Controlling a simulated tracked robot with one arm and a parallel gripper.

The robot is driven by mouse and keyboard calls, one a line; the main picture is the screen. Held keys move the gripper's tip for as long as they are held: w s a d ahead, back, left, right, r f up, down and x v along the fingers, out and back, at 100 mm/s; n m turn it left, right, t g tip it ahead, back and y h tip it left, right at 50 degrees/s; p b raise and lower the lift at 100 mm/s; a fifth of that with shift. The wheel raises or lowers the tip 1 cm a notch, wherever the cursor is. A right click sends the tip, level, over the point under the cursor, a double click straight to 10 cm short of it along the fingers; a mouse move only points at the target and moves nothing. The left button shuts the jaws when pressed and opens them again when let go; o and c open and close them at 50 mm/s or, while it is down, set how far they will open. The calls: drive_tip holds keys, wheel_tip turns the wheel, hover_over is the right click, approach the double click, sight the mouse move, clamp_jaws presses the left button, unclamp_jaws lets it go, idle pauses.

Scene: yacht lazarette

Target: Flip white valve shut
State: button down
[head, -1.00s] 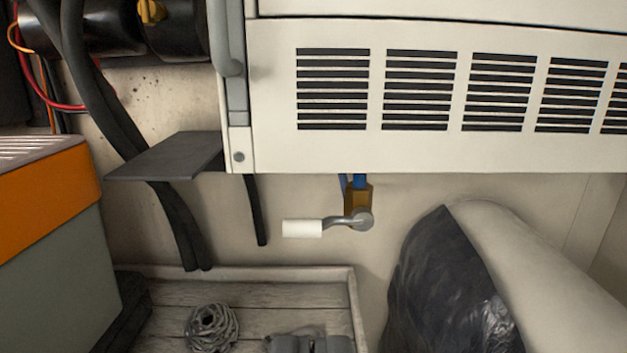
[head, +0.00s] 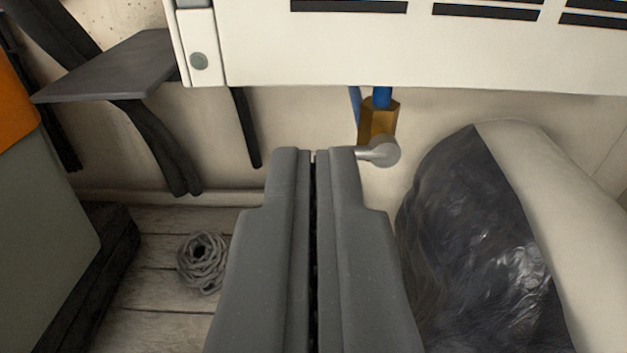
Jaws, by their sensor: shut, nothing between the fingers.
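The valve (head: 379,150) hangs under the white louvred unit, with a brass body (head: 378,121) and blue pipe above it. Its grey lever stem runs left from a round hub and passes behind my gripper. The white handle sleeve, seen earlier at the lever's left end, is now hidden behind my fingers. My gripper (head: 312,152) points away from me in the lower middle, shut and empty, with its tips over the lever in the picture. I cannot tell whether the tips touch the handle.
A white louvred unit (head: 400,48) overhangs the valve. A black-and-cream bulky bag (head: 470,240) stands close on the right. A dark shelf plate (head: 110,66) and black hoses (head: 160,145) are at left. A coiled grey rope (head: 203,263) lies on the planked tray floor, left of my gripper.

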drive_tip(key=w, duration=0.7)
drive_tip(key=shift+a+f+p, duration=0.15)
drive_tip(key=shift+p, duration=0.25)
drive_tip(key=f, duration=0.2)
drive_tip(key=w+f, duration=0.1)
drive_tip(key=f, duration=0.1)
drive_tip(key=shift+w, duration=0.2)
